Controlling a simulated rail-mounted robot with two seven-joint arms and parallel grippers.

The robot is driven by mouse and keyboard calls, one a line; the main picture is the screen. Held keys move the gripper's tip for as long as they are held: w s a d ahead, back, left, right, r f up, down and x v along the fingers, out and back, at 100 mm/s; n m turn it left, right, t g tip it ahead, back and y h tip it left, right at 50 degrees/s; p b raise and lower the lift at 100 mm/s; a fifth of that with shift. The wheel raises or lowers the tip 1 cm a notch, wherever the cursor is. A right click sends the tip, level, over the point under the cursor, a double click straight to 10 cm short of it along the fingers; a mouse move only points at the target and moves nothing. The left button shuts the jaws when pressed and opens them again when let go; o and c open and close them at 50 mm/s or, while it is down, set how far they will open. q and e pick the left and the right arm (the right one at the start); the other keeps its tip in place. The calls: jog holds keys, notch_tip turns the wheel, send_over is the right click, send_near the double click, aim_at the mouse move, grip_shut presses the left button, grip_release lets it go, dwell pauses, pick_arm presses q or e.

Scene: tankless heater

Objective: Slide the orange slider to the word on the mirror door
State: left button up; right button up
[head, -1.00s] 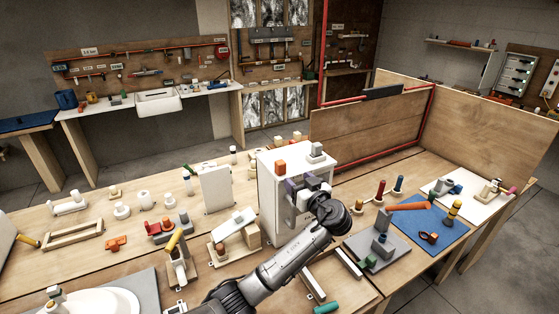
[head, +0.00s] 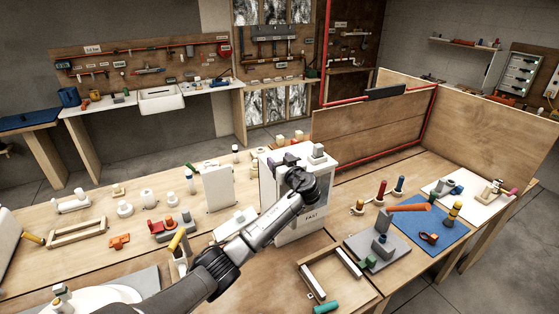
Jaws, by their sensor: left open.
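A white box-shaped unit (head: 298,228) stands near the middle of the bench, with the word FAST (head: 311,217) low on its front. My left gripper (head: 284,161) is open at the upper left of this unit, level with its top edge. The gripper and wrist cover much of the unit's top and upper front. The small orange block seen earlier on its top is hidden or cannot be made out behind the gripper; I cannot tell whether the fingers touch it. I cannot make out a mirrored door surface. My right gripper is out of view.
A small grey-white fitting (head: 317,152) stands on the unit's top right. A white upright panel (head: 218,188) stands to its left. A wooden frame (head: 330,278) lies in front. A blue mat (head: 425,222) with tools lies to the right.

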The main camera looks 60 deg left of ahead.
pick_arm(q)
jog(key=shift+a, duration=0.2)
grip_shut()
dwell(0.6)
